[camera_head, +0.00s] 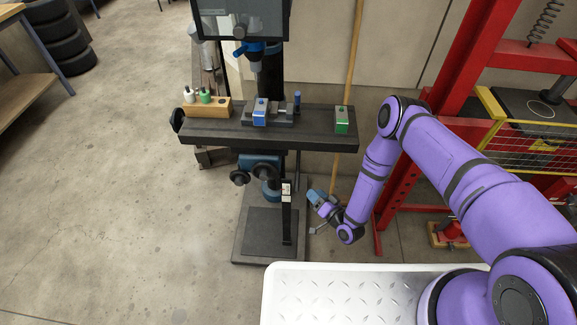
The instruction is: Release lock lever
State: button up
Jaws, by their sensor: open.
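A drill press stands left of centre, with a dark table (225,128) at mid height. I cannot tell for sure which part is the lock lever. A dark upright bar with a pale top (286,190) stands below the table, in front of the column, and may be it. Dark round knobs (239,178) show under the table at left. My gripper (318,203), blue and grey, is low, right of the upright bar and apart from it in the picture. It is open and looks empty; its fingertips are small and hard to make out.
A blue-topped vise (261,112), a green block (342,120) and a wooden holder (207,107) sit on the table. A wooden pole (350,70) leans behind it. A red frame (440,90) stands at right.

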aim_at(298, 175)
jog(key=x, duration=1.1)
jog(key=shift+a, duration=0.1)
grip_shut()
